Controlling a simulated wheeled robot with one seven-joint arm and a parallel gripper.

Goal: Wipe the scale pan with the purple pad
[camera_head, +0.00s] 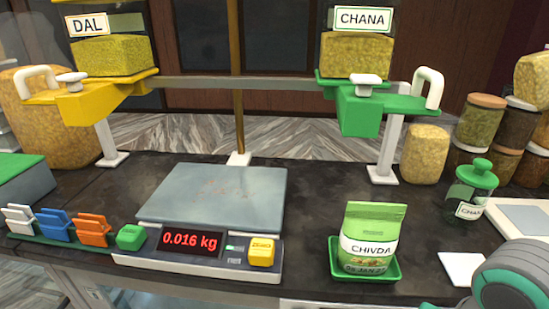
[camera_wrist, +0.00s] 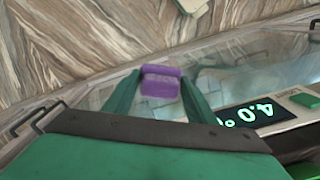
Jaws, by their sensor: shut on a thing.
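The scale pan (camera_head: 170,192) is a flat grey plate on the white scale in the middle of the counter in the head view. Faint reddish-brown marks (camera_head: 222,187) show on it. The scale's red display (camera_head: 191,243) reads 0.016 kg. In the wrist view, my gripper (camera_wrist: 160,92) is shut on the purple pad (camera_wrist: 160,80), which sits between the two green fingertips.
A green CHIVDA packet (camera_head: 370,238) stands in a green tray (camera_head: 390,272) right of the scale. Yellow (camera_head: 70,108) and green (camera_head: 358,116) dispensers rise behind. Coloured clips (camera_head: 56,226) are at left. A green-lit display (camera_wrist: 246,114) shows in the wrist view beside a glassy surface.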

